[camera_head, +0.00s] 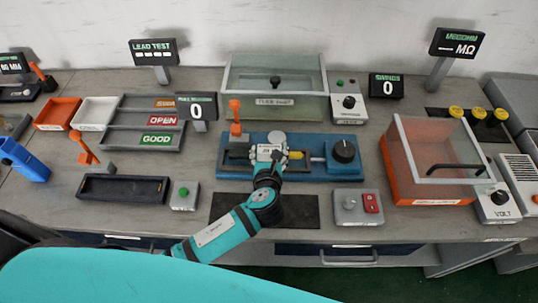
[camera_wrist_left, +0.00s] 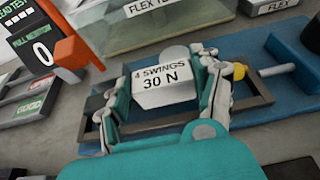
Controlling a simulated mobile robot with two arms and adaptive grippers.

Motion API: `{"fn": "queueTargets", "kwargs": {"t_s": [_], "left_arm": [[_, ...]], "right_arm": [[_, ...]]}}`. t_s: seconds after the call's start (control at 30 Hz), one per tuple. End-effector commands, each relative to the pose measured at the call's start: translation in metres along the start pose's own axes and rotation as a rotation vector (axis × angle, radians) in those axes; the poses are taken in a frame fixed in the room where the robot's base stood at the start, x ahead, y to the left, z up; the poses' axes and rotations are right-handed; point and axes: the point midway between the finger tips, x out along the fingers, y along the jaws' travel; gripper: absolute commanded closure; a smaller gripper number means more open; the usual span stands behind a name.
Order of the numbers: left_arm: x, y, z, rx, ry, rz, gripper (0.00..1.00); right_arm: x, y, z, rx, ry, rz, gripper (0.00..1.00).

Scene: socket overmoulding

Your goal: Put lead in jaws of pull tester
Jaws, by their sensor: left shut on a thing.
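The pull tester is a long blue base (camera_head: 222,170) with a dark frame and a round black knob (camera_head: 343,151); its blue base also shows in the left wrist view (camera_wrist_left: 290,58). My left gripper (camera_head: 270,153) is over the middle of the frame. Its fingers (camera_wrist_left: 168,95) are on both sides of a grey block (camera_wrist_left: 165,82) labelled "4 SWINGS 30 N", and it is shut on this block. A yellow piece (camera_wrist_left: 240,71) and a rod show beside the right finger. I cannot make out a separate lead; the gripper hides the tester's middle. My right gripper is not in view.
The clear flex-test box (camera_head: 273,80) stands behind the tester. An orange post (camera_head: 235,112) and a pull readout (camera_head: 197,108) stand at its left. The red clear-lidded box (camera_head: 432,180) is at the right. A dark mat (camera_head: 300,210) and a button box (camera_head: 357,206) lie in front.

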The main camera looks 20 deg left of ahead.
Motion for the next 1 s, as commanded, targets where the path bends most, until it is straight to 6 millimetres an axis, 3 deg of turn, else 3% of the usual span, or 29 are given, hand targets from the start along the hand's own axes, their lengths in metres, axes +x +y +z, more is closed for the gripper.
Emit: {"fn": "queueTargets", "kwargs": {"t_s": [0.13,0.5,0.53,0.67,0.7,1.0], "left_arm": [[0.006,0.0,-0.017,0.001,0.001,0.001,0.68],[0.008,0.0,-0.021,0.0,0.001,0.0,0.68],[0.007,0.0,-0.021,-0.001,0.001,0.0,0.32],[0.007,0.0,-0.02,-0.001,0.001,0.0,0.15],[0.007,0.0,-0.02,-0.001,0.001,0.0,0.11],[0.007,0.0,-0.018,-0.001,0.0,0.0,0.11]], "right_arm": [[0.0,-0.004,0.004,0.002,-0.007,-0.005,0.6],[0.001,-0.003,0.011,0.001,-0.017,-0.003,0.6],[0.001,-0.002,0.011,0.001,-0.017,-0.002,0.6],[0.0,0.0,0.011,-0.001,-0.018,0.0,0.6],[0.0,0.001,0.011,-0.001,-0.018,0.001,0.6],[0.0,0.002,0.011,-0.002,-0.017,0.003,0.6]]}}
